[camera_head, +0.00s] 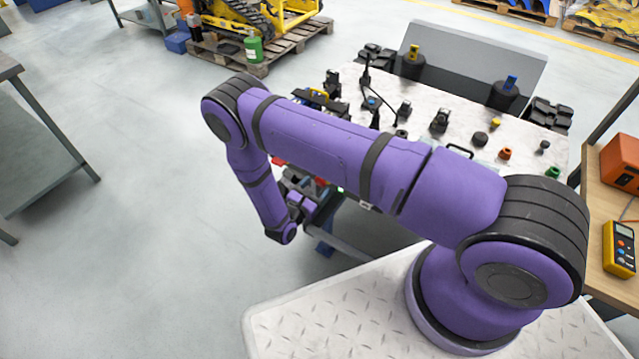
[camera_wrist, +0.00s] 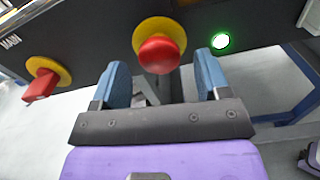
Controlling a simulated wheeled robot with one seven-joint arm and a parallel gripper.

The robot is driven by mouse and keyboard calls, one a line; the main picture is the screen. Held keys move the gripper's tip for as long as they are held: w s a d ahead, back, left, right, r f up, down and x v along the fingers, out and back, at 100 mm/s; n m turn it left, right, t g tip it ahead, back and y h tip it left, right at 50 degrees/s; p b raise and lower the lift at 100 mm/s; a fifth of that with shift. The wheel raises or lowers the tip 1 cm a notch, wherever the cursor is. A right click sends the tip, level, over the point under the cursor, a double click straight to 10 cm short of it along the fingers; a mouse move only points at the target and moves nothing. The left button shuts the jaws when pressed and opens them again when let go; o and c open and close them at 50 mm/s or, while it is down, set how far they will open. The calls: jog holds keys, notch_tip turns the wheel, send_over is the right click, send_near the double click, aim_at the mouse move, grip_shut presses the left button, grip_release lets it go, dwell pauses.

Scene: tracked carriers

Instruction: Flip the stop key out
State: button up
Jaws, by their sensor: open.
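In the wrist view, a red round stop button (camera_wrist: 159,54) on a yellow disc sits on a dark panel (camera_wrist: 95,25). My gripper (camera_wrist: 160,72) is open, its two blue fingers on either side of the button with gaps to both. I cannot tell how near the fingertips are to the panel. To the left, a red key-like handle (camera_wrist: 40,86) stands on another yellow disc, outside the fingers. I cannot tell which of the two is called the stop key. In the head view my arm largely hides the panel and the gripper.
A green lit lamp (camera_wrist: 220,41) is on the panel just right of the fingers. In the head view, a white table (camera_head: 465,110) holds several black levers and knobs. An orange box (camera_head: 622,163) and a yellow meter (camera_head: 619,250) are at right.

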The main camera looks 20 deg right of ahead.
jog(key=shift+x, duration=1.25)
jog(key=shift+c, duration=0.4)
grip_shut()
jog(key=shift+v, duration=0.9)
jog(key=shift+o, duration=0.4)
grip_release()
jog(key=shift+a, duration=0.1)
jog(key=v, duration=1)
jog(key=shift+s+a, duration=0.25)
jog(key=shift+a, duration=0.05)
